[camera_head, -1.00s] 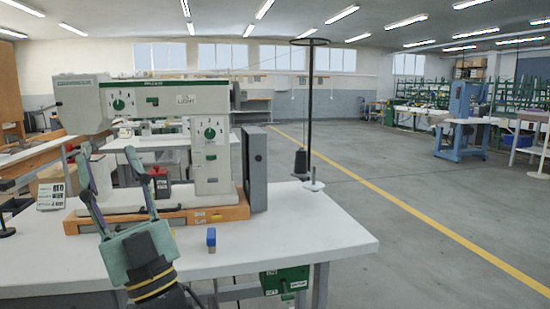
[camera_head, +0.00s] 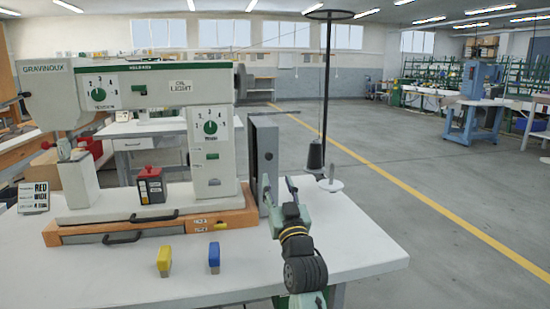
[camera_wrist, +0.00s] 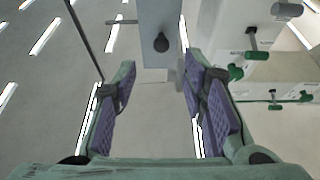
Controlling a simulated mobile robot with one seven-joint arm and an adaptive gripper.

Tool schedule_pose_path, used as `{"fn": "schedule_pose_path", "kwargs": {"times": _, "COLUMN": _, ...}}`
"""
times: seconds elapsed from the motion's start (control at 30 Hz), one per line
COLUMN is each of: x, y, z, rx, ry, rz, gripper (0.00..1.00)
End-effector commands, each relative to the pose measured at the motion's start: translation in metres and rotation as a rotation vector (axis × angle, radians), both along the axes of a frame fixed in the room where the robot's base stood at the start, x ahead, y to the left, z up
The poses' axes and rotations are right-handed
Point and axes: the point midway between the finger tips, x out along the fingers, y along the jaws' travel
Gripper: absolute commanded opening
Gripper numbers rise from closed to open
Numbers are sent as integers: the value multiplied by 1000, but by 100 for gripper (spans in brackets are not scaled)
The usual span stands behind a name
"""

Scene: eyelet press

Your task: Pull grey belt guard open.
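The grey belt guard (camera_head: 263,150) is an upright grey panel at the right end of the white sewing-type machine (camera_head: 150,95). In the wrist view the guard (camera_wrist: 155,18) shows above the fingers, with a dark round knob (camera_wrist: 161,43) on it. My gripper (camera_head: 279,188) is in front of the guard's lower right part in the head view. In the wrist view my gripper (camera_wrist: 159,75) is open, its two purple-padded fingers wide apart with nothing between them. The knob lies beyond the fingertips, roughly midway between them. Whether any finger touches the guard cannot be told.
A thread stand (camera_head: 329,184) with a dark cone (camera_head: 315,155) stands right of the guard. A yellow block (camera_head: 164,261) and a blue block (camera_head: 214,257) stand on the white table (camera_head: 110,285). An orange base (camera_head: 170,228) with drawer handles lies under the machine.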

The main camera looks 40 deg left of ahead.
Motion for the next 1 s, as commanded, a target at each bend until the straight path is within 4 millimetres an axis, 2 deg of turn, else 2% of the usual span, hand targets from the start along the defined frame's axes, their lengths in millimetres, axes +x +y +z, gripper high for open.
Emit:
{"fn": "schedule_pose_path", "kwargs": {"times": 0.2, "x": 22, "y": 28, "z": 19, "rx": 0, "ry": -3, "rz": 1, "gripper": 39}}
{"fn": "schedule_pose_path", "kwargs": {"times": 0.5, "x": 52, "y": 62, "z": 37, "rx": 2, "ry": -2, "rz": 1, "gripper": 39}}
{"fn": "schedule_pose_path", "kwargs": {"times": 0.7, "x": 59, "y": 70, "z": 40, "rx": 2, "ry": -2, "rz": 1, "gripper": 39}}
{"fn": "schedule_pose_path", "kwargs": {"times": 0.93, "x": 59, "y": 70, "z": 39, "rx": 2, "ry": -2, "rz": 1, "gripper": 39}}
{"fn": "schedule_pose_path", "kwargs": {"times": 1.0, "x": 59, "y": 70, "z": 39, "rx": 2, "ry": -2, "rz": 1, "gripper": 36}}
